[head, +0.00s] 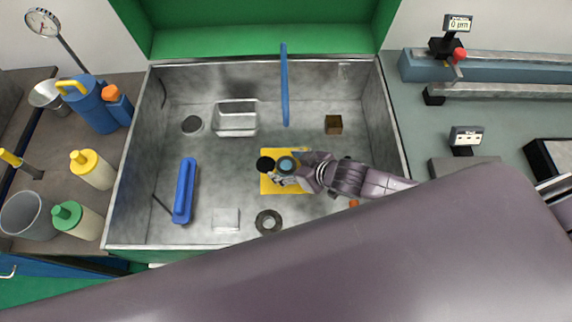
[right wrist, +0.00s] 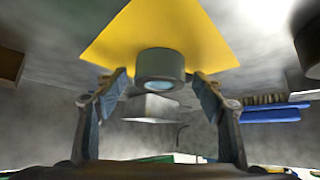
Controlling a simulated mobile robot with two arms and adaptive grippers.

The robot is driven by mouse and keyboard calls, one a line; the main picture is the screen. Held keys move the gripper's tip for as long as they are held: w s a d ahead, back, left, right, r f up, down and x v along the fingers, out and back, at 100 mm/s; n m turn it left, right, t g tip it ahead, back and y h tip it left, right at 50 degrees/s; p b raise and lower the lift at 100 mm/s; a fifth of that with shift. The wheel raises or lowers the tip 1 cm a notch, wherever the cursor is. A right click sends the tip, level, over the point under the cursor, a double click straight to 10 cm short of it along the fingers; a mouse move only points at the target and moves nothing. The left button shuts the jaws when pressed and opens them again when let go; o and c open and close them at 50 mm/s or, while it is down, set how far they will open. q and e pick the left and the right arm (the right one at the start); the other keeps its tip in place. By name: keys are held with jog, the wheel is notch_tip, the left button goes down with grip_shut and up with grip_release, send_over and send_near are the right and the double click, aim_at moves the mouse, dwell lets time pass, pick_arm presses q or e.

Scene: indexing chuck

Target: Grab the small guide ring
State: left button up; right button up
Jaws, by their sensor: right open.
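A small grey ring with a pale blue centre (right wrist: 160,68) stands on a yellow plate (right wrist: 195,25) in the right wrist view. In the head view a ring with a teal centre (head: 288,165) shows on the yellow plate (head: 292,188), apparently the same one. My right gripper (head: 285,172) reaches in from the right at the ring. In the right wrist view my right gripper (right wrist: 160,82) is open, one finger on each side of the ring, with no clear contact. A black round piece (head: 265,164) is just left of the ring. My left gripper is not seen.
The grey bin (head: 140,160) has raised walls. Inside are a larger dark ring (head: 268,221), a metal tray (head: 236,118), a brown box (head: 334,124), a blue bar (head: 285,85) and a blue handle (head: 185,190).

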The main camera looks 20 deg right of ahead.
jog(key=shift+w+f, duration=0.1)
jog(key=shift+w, duration=0.05)
jog(key=shift+c, duration=0.6)
jog(key=c, duration=1.5)
grip_shut()
